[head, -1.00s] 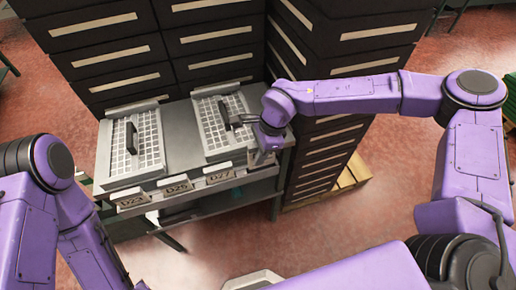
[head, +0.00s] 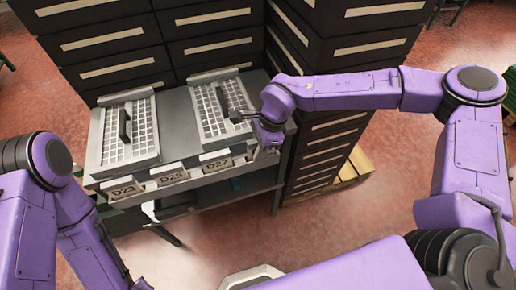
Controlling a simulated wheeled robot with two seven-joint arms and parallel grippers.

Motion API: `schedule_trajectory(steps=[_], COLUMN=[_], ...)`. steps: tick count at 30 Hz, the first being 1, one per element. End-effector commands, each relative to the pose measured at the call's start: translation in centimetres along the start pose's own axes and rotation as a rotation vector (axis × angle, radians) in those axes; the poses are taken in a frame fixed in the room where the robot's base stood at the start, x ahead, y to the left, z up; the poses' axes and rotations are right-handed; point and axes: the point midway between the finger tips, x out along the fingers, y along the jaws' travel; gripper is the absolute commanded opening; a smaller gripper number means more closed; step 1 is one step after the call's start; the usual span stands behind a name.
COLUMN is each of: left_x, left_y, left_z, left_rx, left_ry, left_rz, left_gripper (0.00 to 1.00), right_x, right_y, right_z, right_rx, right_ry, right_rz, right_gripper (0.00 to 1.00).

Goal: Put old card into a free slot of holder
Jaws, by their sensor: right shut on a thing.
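My right gripper (head: 264,143) points down at the front right corner of the grey table. It is shut on a small pale thing that looks like the old card; the wrist and fingers hide most of it. The holder is a row of pale slots along the table's front edge, with plates reading D23 (head: 123,190), D25 (head: 173,177) and D27 (head: 216,164). The gripper is just right of the D27 plate; I cannot tell whether the card touches the holder. My left arm shows at the left, but its gripper is out of frame.
Two pale grid trays, left (head: 131,152) and right (head: 205,115), lie on the table (head: 178,125), each with a black bar on it. Dark drawer cabinets (head: 120,60) stand close behind and to the right. A wooden pallet (head: 357,164) is on the red floor at the right.

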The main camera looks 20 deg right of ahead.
Motion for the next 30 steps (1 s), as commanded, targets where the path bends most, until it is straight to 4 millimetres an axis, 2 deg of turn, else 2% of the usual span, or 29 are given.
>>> schedule_trajectory(steps=[1,11,12,15,30], left_x=[0.37,0.51,0.51,0.53,0.61], left_y=[0.04,0.05,0.05,0.05,0.06], left_z=[0.15,0.21,0.21,0.22,0.25], left_rx=[0.0,0.0,0.0,0.0,0.0], left_ry=[0.0,0.0,0.0,0.0,0.0], left_rz=[0.0,0.0,0.0,0.0,0.0], left_gripper=[0.25,0.25,0.25,0.25,0.25], right_x=[0.51,0.93,0.97,1.07,1.1], right_y=[0.04,0.27,0.3,0.39,0.65], right_z=[-0.19,-0.36,-0.38,-0.41,-0.3], right_rx=[0.0,0.002,0.002,0.003,0.001], right_ry=[0.001,0.004,0.004,0.005,0.005], right_rz=[0.001,0.01,0.011,0.014,0.021], right_gripper=[0.0,0.0,0.26,0.53,0.53])
